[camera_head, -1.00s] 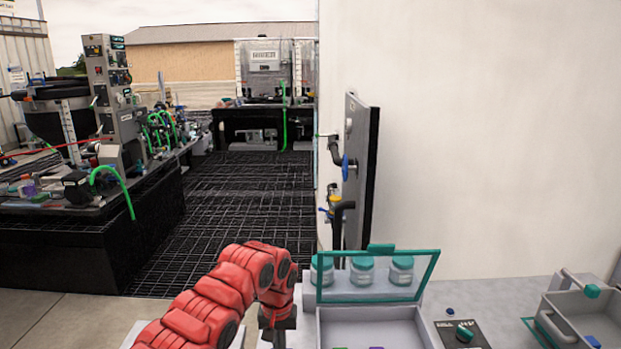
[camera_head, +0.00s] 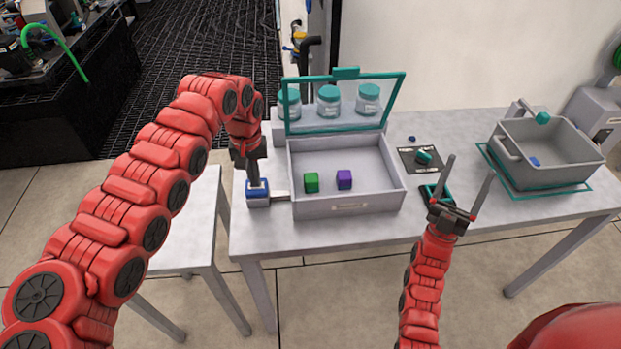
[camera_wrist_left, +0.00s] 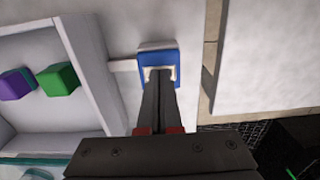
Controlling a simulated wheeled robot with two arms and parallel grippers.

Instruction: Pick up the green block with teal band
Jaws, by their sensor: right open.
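A green block (camera_head: 312,182) sits inside the open grey box, to the left of a purple block (camera_head: 344,179); no teal band can be made out on it. Both blocks also show in the left wrist view, the green (camera_wrist_left: 58,79) beside the purple (camera_wrist_left: 17,84). My left gripper (camera_head: 256,184) points down at a blue piece (camera_head: 258,193) beside the box; its fingers (camera_wrist_left: 160,75) are together over the piece's pale centre. Whether they touch it is unclear. My right gripper (camera_head: 472,165) is open and empty, right of the box near the table's front edge.
The grey box (camera_head: 350,207) has its teal-framed lid (camera_head: 345,75) raised at the back. Several teal-capped jars (camera_head: 328,100) stand behind it. A dark pad (camera_head: 421,164) lies right of the box, and a grey tote (camera_head: 550,165) stands further right on the table (camera_head: 420,235).

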